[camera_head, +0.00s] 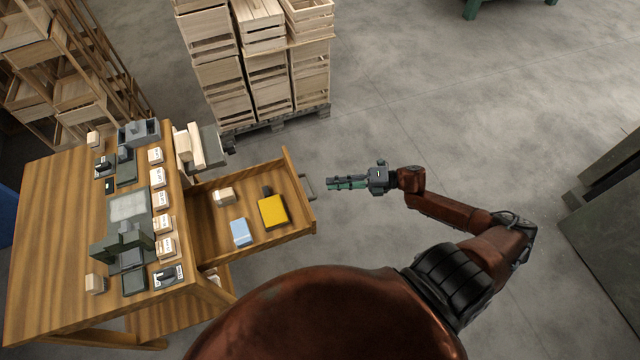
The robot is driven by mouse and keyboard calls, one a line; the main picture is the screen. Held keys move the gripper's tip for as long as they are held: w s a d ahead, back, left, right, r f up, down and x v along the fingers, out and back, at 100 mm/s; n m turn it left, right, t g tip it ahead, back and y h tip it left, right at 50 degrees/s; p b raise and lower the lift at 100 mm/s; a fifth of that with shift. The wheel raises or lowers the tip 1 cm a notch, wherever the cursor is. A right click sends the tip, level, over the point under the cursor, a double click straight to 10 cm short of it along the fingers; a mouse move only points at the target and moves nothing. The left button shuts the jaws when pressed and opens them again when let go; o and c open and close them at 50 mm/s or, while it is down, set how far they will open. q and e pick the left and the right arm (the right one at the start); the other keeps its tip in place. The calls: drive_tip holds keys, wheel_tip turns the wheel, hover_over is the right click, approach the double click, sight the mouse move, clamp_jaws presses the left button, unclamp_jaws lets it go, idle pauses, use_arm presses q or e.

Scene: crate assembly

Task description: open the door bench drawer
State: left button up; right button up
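The wooden bench (60,215) stands at the left in the head view. Its drawer (297,209) is pulled out to the right, and its inside shows. In it lie a yellow block (272,211), a light blue item (241,232), a small pale block (224,196) and a small dark item. A grey handle (310,187) is on the drawer's outer front. My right gripper (332,183) is just to the right of the handle, pointing at it, with a small gap seeming to lie between. Its fingers are seen edge-on, so their opening is unclear. My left gripper is out of view.
Several small labelled boxes, a grey press-like device (124,245) and other tools stand on the bench top. Stacked wooden crates (267,80) on a pallet stand behind. A wooden rack is at the upper left, a dark green cabinet (610,225) at the right. Floor between is clear.

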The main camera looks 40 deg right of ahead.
drive_tip(key=v, duration=0.4)
drive_tip(key=shift+w, duration=0.1)
idle(0.4)
drive_tip(key=s+d+f+m+t+h, duration=0.1)
drive_tip(key=d+f+m+h, duration=0.25)
drive_tip(key=f, duration=0.45)
drive_tip(key=s+d+f+m+h, duration=0.1)
drive_tip(key=d+f+m+h, duration=0.2)
drive_tip(key=f+m, duration=0.35)
drive_tip(key=s+d+f+m+t+h, duration=0.1)
drive_tip(key=d+f+m+h, duration=0.25)
drive_tip(key=f, duration=0.55)
drive_tip(key=s+f+m+g+h, duration=0.2)
drive_tip(key=s+f+m, duration=0.4)
drive_tip(key=f, duration=0.4)
drive_tip(key=s+a+f+m+g+h, duration=0.1)
drive_tip(key=s+a+f+m+g, duration=0.25)
drive_tip(key=s+f, duration=0.95)
drive_tip(key=s+a+f+m+g, duration=0.2)
drive_tip(key=s+a+f+g, duration=0.1)
drive_tip(key=s+a, duration=0.4)
drive_tip(key=s+a+f+m+g, duration=0.2)
drive_tip(key=s+a, duration=0.5)
drive_tip(key=s, duration=0.6)
wheel_tip(320, 180, down, 3)
drive_tip(key=shift+s+a+r+m+g, duration=0.15)
drive_tip(key=shift+s+a+m+g, duration=0.1)
drive_tip(key=shift+a+m+g, duration=0.2)
